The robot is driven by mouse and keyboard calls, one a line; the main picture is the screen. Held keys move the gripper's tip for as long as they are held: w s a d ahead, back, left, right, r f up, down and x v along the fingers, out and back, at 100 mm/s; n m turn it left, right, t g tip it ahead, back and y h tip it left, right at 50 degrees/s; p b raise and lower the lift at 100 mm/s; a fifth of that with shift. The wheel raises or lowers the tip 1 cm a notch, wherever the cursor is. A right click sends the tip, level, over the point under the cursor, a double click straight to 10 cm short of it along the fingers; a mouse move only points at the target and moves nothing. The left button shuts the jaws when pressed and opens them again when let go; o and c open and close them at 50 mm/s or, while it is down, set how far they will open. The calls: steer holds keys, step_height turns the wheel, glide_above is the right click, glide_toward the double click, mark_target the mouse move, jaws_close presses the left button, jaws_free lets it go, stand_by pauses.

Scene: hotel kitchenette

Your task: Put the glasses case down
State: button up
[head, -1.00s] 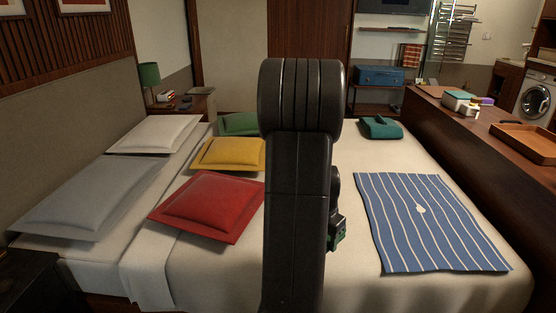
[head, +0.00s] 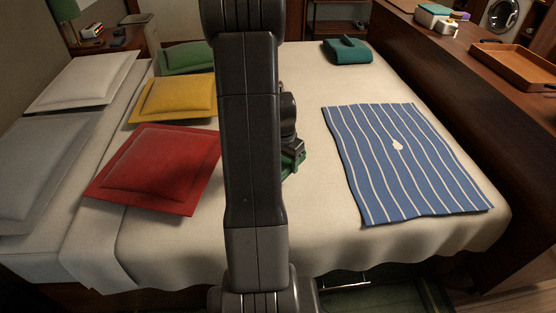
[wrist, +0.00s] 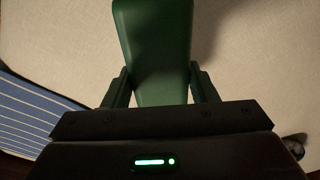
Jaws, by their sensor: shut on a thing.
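The glasses case (wrist: 155,50) is a long dark green box. In the wrist view it sits between the two fingers of my gripper (wrist: 160,90), which is shut on its near end. The pale bedcover lies below it, and a shadow shows beside the case; I cannot tell whether the case touches the bed. In the head view only a small green part of the case (head: 290,165) shows beside my arm, over the middle of the bed (head: 310,215). My arm hides the rest.
A blue striped cloth (head: 380,180) with a small white patch lies on the right of the bed. Red (head: 158,170), yellow (head: 172,100) and green (head: 185,58) cushions lie left. A folded teal item (head: 347,50) is at the far end. Bare bedcover lies between arm and cloth.

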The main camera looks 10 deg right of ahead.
steer(key=shift+f+b, duration=0.45)
steer(key=shift+f, duration=1.7)
steer(key=shift+f, duration=0.25)
steer(key=o, duration=1)
steer(key=shift+r, duration=0.1)
steer(key=r+p, duration=0.1)
steer(key=r, duration=0.3)
steer(key=r+p, duration=0.1)
steer(key=r, duration=0.3)
steer(key=s+a+r+p, duration=0.1)
steer(key=r, duration=0.3)
steer(key=shift+r, duration=0.1)
